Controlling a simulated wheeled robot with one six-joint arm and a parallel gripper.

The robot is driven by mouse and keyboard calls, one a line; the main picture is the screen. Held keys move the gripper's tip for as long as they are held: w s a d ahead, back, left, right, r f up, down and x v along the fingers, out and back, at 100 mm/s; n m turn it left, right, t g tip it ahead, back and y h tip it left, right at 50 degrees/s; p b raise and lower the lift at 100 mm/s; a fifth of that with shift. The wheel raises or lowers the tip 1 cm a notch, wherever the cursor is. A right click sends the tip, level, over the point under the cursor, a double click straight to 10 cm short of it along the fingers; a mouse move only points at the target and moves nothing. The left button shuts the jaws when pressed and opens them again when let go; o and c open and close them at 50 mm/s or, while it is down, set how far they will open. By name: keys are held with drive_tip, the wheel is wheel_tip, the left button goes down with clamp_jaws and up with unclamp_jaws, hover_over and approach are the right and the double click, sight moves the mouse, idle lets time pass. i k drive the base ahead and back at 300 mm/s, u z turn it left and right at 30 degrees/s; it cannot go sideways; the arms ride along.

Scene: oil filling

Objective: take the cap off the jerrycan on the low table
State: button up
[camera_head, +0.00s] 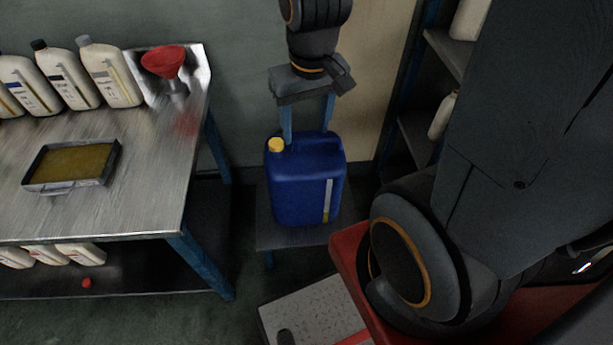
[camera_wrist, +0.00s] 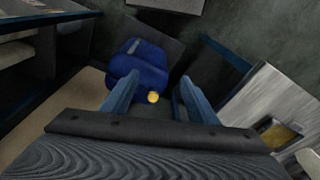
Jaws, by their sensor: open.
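The blue jerrycan (camera_head: 300,190) stands upright on the low table (camera_head: 275,238), with its yellow cap (camera_head: 275,145) on top at the left. My gripper (camera_head: 307,137) points down above the jerrycan, and its two blue fingers are apart with nothing between them. In the head view the fingers overlap the top of the jerrycan, to the right of the cap. In the wrist view the jerrycan (camera_wrist: 140,62) lies beyond the fingers, and the cap (camera_wrist: 153,97) shows between the open fingers (camera_wrist: 150,95), nearer the left one. I cannot tell the exact height gap.
A metal workbench (camera_head: 130,210) on the left carries several white bottles (camera_head: 110,72), a red funnel (camera_head: 164,62) and a tray of oil (camera_head: 72,165). A small red cap (camera_head: 87,283) lies on its lower shelf. A shelf rack (camera_head: 415,135) stands to the right.

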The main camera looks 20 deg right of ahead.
sight(276, 144)
drive_tip(key=u, duration=1.75)
drive_tip(key=k, duration=1.15)
drive_tip(key=z, duration=1.15)
drive_tip(key=i, duration=0.5)
